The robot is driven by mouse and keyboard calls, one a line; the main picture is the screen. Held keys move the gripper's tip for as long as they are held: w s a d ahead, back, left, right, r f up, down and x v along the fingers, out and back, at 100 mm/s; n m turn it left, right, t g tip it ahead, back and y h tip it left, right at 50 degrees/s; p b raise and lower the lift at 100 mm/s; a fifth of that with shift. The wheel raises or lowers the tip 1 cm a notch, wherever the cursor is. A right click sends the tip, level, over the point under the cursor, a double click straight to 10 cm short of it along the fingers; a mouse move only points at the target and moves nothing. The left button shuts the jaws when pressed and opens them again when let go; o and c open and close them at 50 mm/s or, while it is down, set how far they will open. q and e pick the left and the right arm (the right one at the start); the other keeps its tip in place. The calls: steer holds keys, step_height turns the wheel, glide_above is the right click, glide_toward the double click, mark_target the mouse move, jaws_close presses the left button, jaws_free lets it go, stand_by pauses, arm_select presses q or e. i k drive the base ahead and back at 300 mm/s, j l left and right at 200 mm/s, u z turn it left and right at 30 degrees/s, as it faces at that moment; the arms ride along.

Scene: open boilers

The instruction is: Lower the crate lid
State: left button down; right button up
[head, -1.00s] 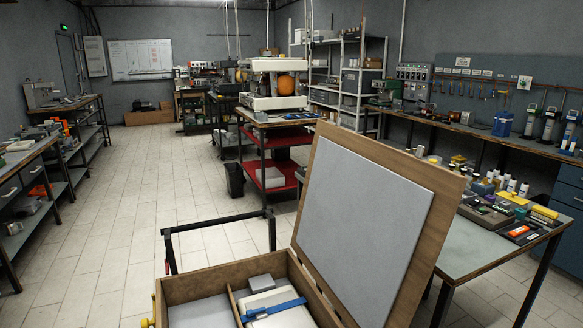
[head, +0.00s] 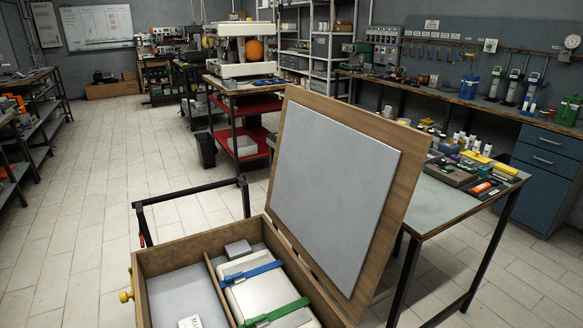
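The wooden crate (head: 205,240) stands open at the bottom centre of the head view. Its lid (head: 414,190) is raised and leans back to the right, with a grey panel (head: 335,178) on its inner face. Inside the crate, a pale box (head: 262,293) lies under a blue strap (head: 252,273) and a green strap (head: 278,313). A divider separates it from a grey-lined compartment (head: 180,292) at left. A yellow knob (head: 126,296) sits on the crate's left side. The crate's near part is cut off. Neither gripper is in view.
A black handle frame (head: 190,194) stands just behind the crate. A table (head: 440,207) with tools and bottles stands close to the right of the lid. A red-shelved cart (head: 250,140) is farther back. The tiled floor at left is clear.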

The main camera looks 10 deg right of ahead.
mark_target(344, 177)
steer(key=i+l+u, duration=0.1)
steer(key=u, duration=0.4)
steer(key=l+u, duration=0.35)
steer(key=u, duration=0.15)
steer(key=l+u, duration=0.25)
steer(key=l, duration=0.55)
steer(key=l+u, duration=0.2)
steer(key=l, duration=0.65)
steer(key=k+l+u, duration=0.25)
steer(key=l, duration=1.2)
steer(key=k+l, duration=0.1)
steer(key=l, duration=0.55)
steer(key=k+l, duration=0.2)
steer(key=k, duration=0.15)
steer(key=k+l, duration=0.15)
steer(key=k, duration=0.2)
